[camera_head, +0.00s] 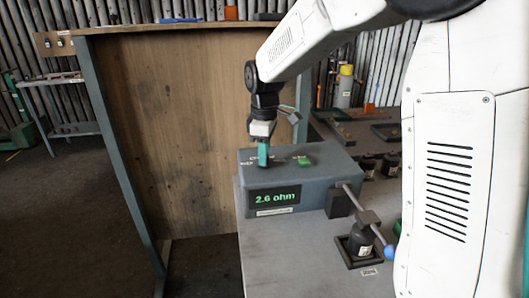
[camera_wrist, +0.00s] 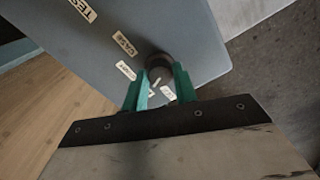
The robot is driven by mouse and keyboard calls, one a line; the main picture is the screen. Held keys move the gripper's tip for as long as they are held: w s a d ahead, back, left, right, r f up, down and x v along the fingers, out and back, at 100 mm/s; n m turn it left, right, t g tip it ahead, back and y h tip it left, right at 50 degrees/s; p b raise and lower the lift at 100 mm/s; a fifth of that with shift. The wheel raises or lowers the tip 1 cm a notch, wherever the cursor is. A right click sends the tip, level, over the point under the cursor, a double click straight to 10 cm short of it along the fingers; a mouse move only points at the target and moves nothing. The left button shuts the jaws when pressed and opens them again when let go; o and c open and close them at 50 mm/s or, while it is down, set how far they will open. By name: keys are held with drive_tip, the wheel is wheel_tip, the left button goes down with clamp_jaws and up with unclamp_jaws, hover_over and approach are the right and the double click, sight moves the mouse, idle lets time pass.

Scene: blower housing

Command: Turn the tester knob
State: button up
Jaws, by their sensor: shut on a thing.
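The tester is a grey box (camera_head: 320,178) on the grey bench, with a display (camera_head: 273,200) reading "2.6 ohm" in green. Its top carries a green button (camera_head: 304,161). The dark round tester knob (camera_wrist: 159,63) shows in the wrist view, with small labels around it, one reading "CASE". My gripper (camera_head: 263,158) points down onto the left part of the tester's top. In the wrist view my gripper's green fingers (camera_wrist: 158,88) are on either side of the knob, shut on it. In the head view the fingers hide the knob.
A rod with a blue ball end (camera_head: 389,252) sticks out at the tester's right front, beside a black fixture (camera_head: 358,243). A wooden panel (camera_head: 170,130) stands to the left. The bench front (camera_head: 290,260) is clear.

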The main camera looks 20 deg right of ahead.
drive_tip(key=shift+m, duration=0.3)
drive_tip(key=m, duration=0.3)
drive_tip(key=shift+m, duration=2.5)
drive_tip(key=shift+r, duration=0.1)
drive_tip(key=o, duration=1)
wheel_tip(320, 180, up, 8)
drive_tip(key=shift+f, duration=0.15)
